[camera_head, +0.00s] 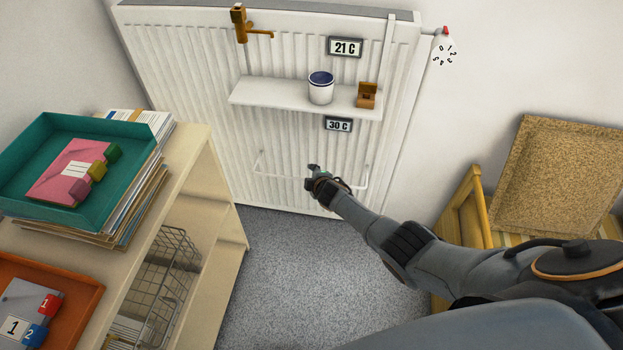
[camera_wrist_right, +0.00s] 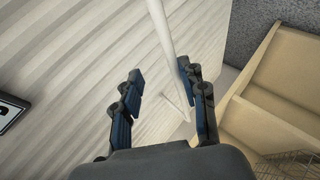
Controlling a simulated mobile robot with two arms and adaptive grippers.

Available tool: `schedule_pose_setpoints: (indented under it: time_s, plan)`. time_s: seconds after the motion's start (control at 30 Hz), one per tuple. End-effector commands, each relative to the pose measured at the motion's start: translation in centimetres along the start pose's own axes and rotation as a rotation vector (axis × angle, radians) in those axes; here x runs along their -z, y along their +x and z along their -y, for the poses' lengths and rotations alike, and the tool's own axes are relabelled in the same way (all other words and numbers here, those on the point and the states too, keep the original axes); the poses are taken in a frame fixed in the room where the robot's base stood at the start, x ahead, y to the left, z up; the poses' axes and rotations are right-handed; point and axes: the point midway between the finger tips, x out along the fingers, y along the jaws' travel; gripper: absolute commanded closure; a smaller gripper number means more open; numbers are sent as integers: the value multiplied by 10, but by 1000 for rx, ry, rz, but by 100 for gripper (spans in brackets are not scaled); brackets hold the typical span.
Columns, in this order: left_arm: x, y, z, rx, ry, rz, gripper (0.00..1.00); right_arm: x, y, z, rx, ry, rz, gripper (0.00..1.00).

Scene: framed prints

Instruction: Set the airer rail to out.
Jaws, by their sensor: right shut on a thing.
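The white airer rail (camera_head: 280,176) is a thin U-shaped bar low on the front of the white radiator (camera_head: 200,110). Its side arms run back to the ribbed panel; how far it stands out is hard to tell. My right gripper (camera_head: 313,172) is at the rail's middle, shut on its bar. In the right wrist view, the rail (camera_wrist_right: 160,22) runs between the two fingers of the gripper (camera_wrist_right: 162,88), and a side arm shows beyond them. Part of the bar is hidden behind the gripper in the head view. My left gripper is not in view.
Above the rail, a white shelf (camera_head: 270,96) holds a white cup (camera_head: 320,90) and a small brown box (camera_head: 367,96). Grey carpet (camera_head: 290,260) is clear between.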

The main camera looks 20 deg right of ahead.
Motion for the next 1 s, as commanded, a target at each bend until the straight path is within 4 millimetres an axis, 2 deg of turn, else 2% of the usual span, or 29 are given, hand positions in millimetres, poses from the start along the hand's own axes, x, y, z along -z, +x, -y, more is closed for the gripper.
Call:
schedule_pose_setpoints:
  time_s: [0.03,0.37,0.67,1.0]
  plan:
    - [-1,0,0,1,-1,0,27,0,0,-9,-12,1,-2,68]
    - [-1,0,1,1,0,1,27,-3,-12,-11,-18,0,3,68]
    - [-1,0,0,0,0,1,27,-2,-44,-4,-7,-1,0,68]
    - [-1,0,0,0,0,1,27,-1,-91,0,0,0,0,68]
